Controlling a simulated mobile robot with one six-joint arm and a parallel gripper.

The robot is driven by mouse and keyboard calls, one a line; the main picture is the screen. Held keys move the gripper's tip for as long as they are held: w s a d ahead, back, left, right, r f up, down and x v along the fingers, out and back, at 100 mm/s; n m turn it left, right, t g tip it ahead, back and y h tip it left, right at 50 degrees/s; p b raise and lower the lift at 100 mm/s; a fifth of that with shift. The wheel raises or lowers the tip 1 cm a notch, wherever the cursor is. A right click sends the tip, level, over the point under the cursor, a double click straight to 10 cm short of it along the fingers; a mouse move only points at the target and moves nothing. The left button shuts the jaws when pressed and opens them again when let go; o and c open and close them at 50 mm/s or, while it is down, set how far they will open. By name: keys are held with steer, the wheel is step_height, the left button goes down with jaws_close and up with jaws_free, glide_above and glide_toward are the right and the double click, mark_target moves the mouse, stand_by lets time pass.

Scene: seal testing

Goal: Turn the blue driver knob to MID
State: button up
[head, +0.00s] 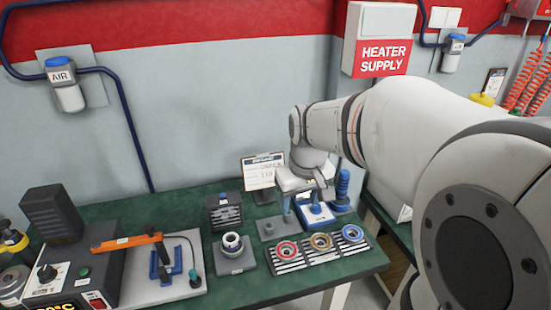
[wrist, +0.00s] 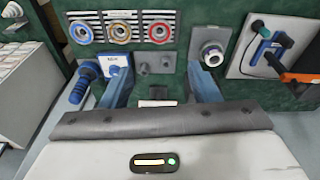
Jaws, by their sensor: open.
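A blue ridged driver handle (head: 342,186) stands upright at the back right of the bench; it also shows in the wrist view (wrist: 88,72). Beside it is a blue box with a white labelled top (head: 316,212), partly behind my left finger in the wrist view (wrist: 117,62). Its lettering is too small to read, and I cannot tell where any knob points. My gripper (head: 307,200) hangs above the back of the bench, near the blue box. In the wrist view my gripper (wrist: 160,88) is open, with nothing between its blue fingers.
Ringed fixtures in red (head: 287,250), tan (head: 321,243) and blue (head: 352,234) line the front edge. A grey plate (head: 277,229) with small posts lies behind them. A sign (head: 262,171) stands at the back.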

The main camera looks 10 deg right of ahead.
steer(key=w+d+f+n+g, duration=0.1)
steer(key=w+d+f, duration=0.1)
steer(key=w, duration=0.3)
steer(key=w+d+f, duration=0.1)
steer(key=w+d, duration=0.2)
steer(key=w, duration=0.3)
steer(key=n+g+p, duration=0.1)
steer(key=n+p, duration=0.1)
steer(key=n, duration=0.1)
glide_toward(316, 208)
steer(key=shift+w+d+f+y, duration=0.35)
steer(key=shift+w+d, duration=0.25)
steer(key=shift+w, duration=0.2)
step_height(316, 208, down, 7)
steer(key=shift+a+f+p, duration=0.1)
steer(key=shift+f+p, duration=0.15)
steer(key=shift+p, duration=0.6)
steer(key=shift+f, duration=0.3)
steer(key=shift+c, duration=0.5)
